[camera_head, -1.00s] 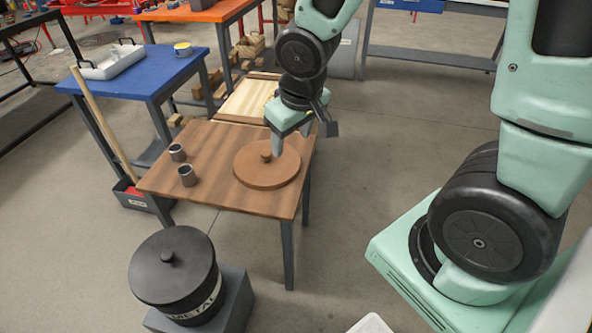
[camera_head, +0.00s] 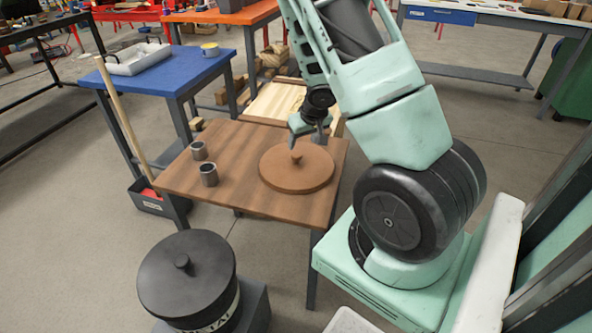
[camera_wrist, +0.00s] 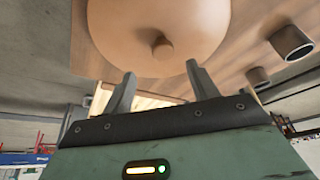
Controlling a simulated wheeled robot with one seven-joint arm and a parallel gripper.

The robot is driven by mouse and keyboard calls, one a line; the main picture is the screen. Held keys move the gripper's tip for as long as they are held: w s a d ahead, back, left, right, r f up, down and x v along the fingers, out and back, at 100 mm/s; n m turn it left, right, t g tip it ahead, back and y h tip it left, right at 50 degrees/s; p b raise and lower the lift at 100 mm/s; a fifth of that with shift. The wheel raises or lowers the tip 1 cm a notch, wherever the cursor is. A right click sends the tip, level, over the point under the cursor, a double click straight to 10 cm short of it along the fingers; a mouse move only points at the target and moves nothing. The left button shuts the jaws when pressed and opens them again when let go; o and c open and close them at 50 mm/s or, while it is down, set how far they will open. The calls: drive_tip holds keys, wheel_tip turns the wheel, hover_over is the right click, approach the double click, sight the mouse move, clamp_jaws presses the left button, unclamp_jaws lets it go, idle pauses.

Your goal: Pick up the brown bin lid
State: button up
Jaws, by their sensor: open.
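The round brown bin lid (camera_head: 290,177) with a small knob on top lies flat on the wooden table (camera_head: 245,198), toward its right side. In the wrist view the lid (camera_wrist: 120,28) fills the upper middle, its knob (camera_wrist: 162,47) showing between and beyond my fingertips. My gripper (camera_head: 309,136) is near the lid's far edge, just behind the knob in the head view. In the wrist view my gripper (camera_wrist: 158,75) has its two fingers spread apart with nothing between them. The fingers appear clear of the knob.
Two grey cups (camera_head: 208,174) stand on the table's left side. A black lidded metal bin (camera_head: 188,275) stands in front on a grey block. A broom handle leans there.

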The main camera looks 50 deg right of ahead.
sight(297, 154)
drive_tip(key=x, duration=0.3)
drive_tip(key=shift+f+b, duration=0.25)
drive_tip(key=shift+b, duration=0.15)
drive_tip(key=shift+w+a+b+x, duration=0.1)
drive_tip(key=shift+b+x, duration=0.4)
drive_tip(key=shift+x, duration=0.8)
drive_tip(key=shift+w+a+b+x, duration=0.15)
drive_tip(key=shift+b+x, duration=0.3)
drive_tip(key=shift+x, duration=0.9)
drive_tip(key=shift+r, duration=0.1)
drive_tip(key=shift+c, duration=0.3)
drive_tip(key=c, duration=1.1)
